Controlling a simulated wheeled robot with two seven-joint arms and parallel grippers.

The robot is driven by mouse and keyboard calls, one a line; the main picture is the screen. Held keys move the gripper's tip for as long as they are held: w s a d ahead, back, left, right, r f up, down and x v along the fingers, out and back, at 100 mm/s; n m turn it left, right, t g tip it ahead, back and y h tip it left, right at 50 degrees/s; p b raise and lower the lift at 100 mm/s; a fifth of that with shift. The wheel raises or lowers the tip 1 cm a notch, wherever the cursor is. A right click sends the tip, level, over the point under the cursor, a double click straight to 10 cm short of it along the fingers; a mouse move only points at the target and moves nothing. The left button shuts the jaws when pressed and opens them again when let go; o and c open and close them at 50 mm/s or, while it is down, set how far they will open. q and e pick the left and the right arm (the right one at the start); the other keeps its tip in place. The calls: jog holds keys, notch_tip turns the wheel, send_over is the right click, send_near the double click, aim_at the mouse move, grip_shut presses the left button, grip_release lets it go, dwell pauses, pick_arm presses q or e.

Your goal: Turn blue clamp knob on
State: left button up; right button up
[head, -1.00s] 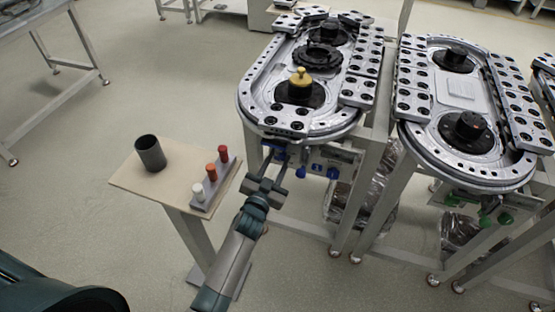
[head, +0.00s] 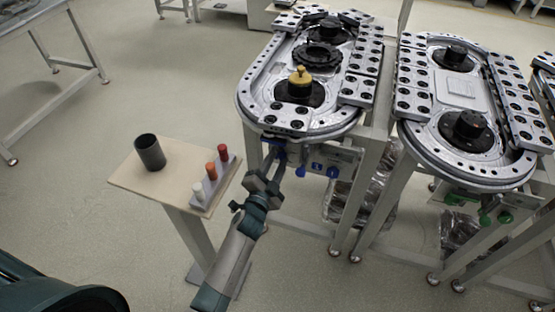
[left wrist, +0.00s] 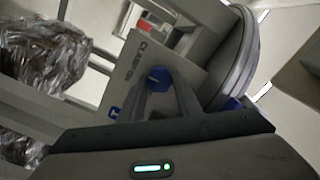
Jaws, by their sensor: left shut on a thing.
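The blue clamp knob (left wrist: 157,77) sits on a grey panel (left wrist: 135,68) with lettering that seems to begin "CLAMP", in the left wrist view. My left gripper (left wrist: 160,82) is shut on this knob, with one finger on each side of it. In the head view my left gripper (head: 280,155) reaches up to the front panel under the left ring track (head: 252,108), and its fingers mostly hide the knob there. My right gripper is not in view.
A small table (head: 135,178) on the left carries a dark cup (head: 150,152) and a grey block (head: 214,185) with three pegs. A second ring track (head: 410,125) stands to the right.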

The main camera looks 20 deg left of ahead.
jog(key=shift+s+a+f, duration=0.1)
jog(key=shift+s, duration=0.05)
pick_arm(q)
jog(key=o, duration=1.1)
jog(key=shift+c, duration=0.2)
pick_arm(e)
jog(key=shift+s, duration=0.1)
pick_arm(q)
jog(key=shift+s, duration=0.15)
jog(key=shift+s+f, duration=0.1)
jog(key=shift+s, duration=0.45)
jog(key=s+b, duration=0.2)
jog(key=s, duration=1.4)
jog(key=shift+a+b, duration=0.25)
jog(key=shift+b, duration=0.05)
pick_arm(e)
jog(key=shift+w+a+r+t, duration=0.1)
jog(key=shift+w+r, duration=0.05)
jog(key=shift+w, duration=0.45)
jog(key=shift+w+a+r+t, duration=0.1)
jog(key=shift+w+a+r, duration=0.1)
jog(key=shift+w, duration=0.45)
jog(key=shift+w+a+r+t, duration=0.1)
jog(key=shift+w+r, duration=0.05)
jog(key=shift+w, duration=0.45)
